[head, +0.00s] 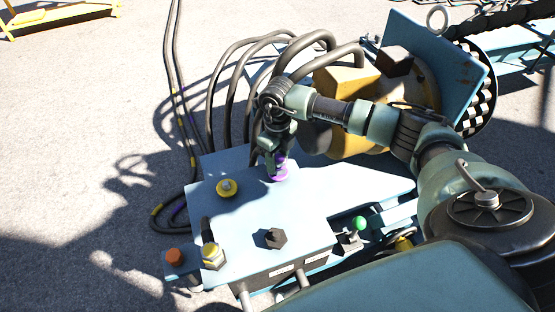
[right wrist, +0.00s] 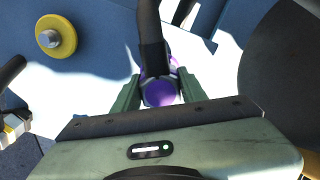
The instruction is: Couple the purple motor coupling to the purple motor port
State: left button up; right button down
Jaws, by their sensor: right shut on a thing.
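The purple motor coupling (right wrist: 160,92) is between the two green fingers of my right gripper (right wrist: 158,95) in the right wrist view. The gripper is shut on it, and a black cable (right wrist: 150,30) runs from it. In the head view my right gripper (head: 274,165) is low over the light blue panel (head: 300,225), with purple (head: 280,172) showing at its fingertips. The purple motor port cannot be told apart from the coupling here; whether the two touch or are joined is hidden. My left gripper is not in view.
A yellow round fitting (head: 227,188) is on the panel left of the gripper. A yellow-collared connector (head: 212,256), an orange knob (head: 174,256), a black hex knob (head: 276,238) and a green-topped lever (head: 359,224) are nearer. Thick black hoses (head: 212,100) arch behind the panel.

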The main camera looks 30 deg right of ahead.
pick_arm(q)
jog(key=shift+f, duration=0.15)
pick_arm(e)
jog(key=shift+f, duration=0.15)
pick_arm(q)
jog(key=shift+b, duration=0.3)
pick_arm(e)
jog(key=shift+f, duration=0.25)
jog(key=c, duration=0.7)
grip_release()
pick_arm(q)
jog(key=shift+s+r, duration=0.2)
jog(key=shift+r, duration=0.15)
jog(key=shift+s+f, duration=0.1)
pick_arm(e)
jog(key=shift+r, duration=0.35)
notch_tip(320, 180, up, 6)
jog(key=shift+p, duration=0.7)
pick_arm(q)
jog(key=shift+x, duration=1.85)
pick_arm(e)
jog(key=shift+r, duration=0.55)
